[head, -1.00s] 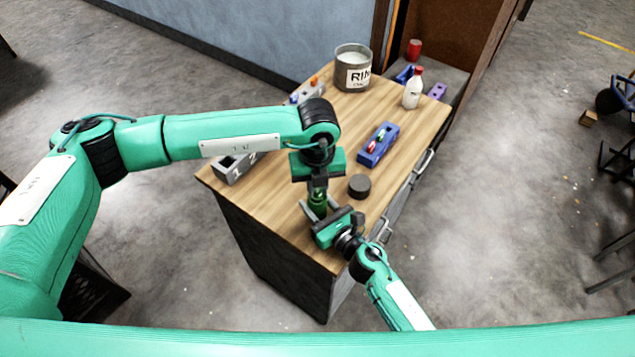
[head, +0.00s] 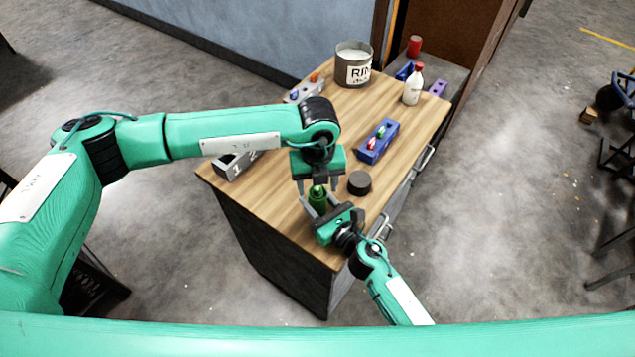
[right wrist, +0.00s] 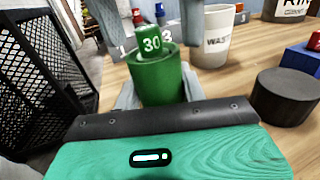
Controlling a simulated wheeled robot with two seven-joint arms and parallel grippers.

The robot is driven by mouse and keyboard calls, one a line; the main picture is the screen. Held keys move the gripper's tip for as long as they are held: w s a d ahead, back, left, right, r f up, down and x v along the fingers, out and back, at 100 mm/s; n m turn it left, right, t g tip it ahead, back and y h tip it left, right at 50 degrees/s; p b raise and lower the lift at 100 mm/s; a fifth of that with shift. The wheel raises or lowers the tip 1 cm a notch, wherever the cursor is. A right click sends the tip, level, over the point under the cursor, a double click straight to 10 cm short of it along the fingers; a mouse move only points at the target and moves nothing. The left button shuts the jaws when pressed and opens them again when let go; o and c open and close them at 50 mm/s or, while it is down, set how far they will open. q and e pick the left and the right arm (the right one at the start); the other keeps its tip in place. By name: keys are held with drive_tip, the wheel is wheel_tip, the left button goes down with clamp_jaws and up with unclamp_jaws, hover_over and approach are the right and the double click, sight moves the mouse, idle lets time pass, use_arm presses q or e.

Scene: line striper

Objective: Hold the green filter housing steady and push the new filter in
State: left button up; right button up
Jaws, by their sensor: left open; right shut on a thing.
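The green filter housing (head: 318,203) stands upright near the table's front corner; it also shows in the right wrist view (right wrist: 160,82). My right gripper (head: 318,208) is shut on the housing from the front right. A green filter marked 30 (right wrist: 151,42) sits in the housing's mouth, its upper part standing above the rim and slightly tilted. How deep it sits is hidden by the wall. My left gripper (head: 317,187) is open and points down, its fingers apart on both sides of the filter; they also show in the right wrist view.
A dark round cap (head: 359,183) lies close right of the housing. A blue rack (head: 378,142), a grey numbered box (head: 236,165), a rinse container (head: 352,72) and a white bottle (head: 412,91) stand farther back. A waste cup (right wrist: 216,38) shows behind the housing in the right wrist view.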

use_arm(q)
drive_tip(key=shift+r, duration=3.5)
use_arm(e)
drive_tip(key=o, duration=1.3)
drive_tip(key=shift+s, duration=0.1)
